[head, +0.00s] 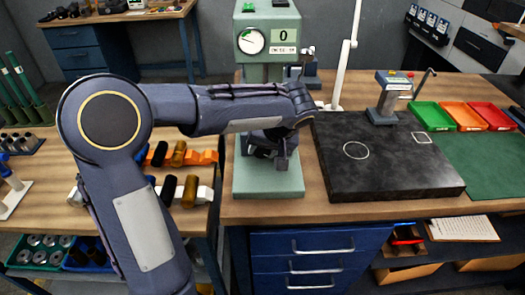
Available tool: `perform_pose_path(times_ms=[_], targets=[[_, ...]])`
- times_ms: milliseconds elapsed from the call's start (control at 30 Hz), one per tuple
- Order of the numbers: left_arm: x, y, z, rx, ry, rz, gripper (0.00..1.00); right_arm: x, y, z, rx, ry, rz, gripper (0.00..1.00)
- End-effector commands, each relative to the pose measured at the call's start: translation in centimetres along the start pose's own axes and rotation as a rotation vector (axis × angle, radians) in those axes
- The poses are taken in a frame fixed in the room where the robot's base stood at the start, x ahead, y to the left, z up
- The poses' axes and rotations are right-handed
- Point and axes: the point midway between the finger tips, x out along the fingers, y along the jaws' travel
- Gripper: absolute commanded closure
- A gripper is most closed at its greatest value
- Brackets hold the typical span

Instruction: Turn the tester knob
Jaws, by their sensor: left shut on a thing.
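The tester (266,72) is a pale green upright machine with a round dial gauge (251,41), a "0" sign and a label on its head. Its green base (268,185) rests on the wooden bench. My left arm reaches across the tester's front from the left. My left gripper (279,158) points down in front of the tester's column, above the base, and is shut. The tester knob is not clearly visible; the gripper and wrist cover that spot. My right gripper is out of view.
A black surface plate (385,165) with white outlines lies right of the tester. A small stand (384,100) and green, orange and red trays (466,116) stand behind it. Dark and brass cylinders (168,188) in holders stand on the left bench. Blue drawers (315,262) are below.

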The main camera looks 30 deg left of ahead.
Motion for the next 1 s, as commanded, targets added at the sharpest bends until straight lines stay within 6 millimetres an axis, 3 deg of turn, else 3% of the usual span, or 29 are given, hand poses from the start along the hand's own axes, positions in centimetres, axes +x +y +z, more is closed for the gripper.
perform_pose_path(times_ms=[167,200,333,667,1000], targets=[[0.0,0.0,0.0,0.000,-0.001,0.002,0.83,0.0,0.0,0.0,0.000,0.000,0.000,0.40],[0.0,0.0,0.0,0.000,-0.001,0.002,0.57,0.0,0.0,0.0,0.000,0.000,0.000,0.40],[0.0,0.0,0.0,0.000,-0.001,0.003,0.40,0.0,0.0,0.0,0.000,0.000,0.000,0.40],[-0.4,0.0,0.0,-0.001,0.001,0.004,0.39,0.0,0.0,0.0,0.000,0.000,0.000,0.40],[-5.7,0.1,0.0,-0.001,0.003,0.007,0.39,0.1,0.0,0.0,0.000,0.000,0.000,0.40]])
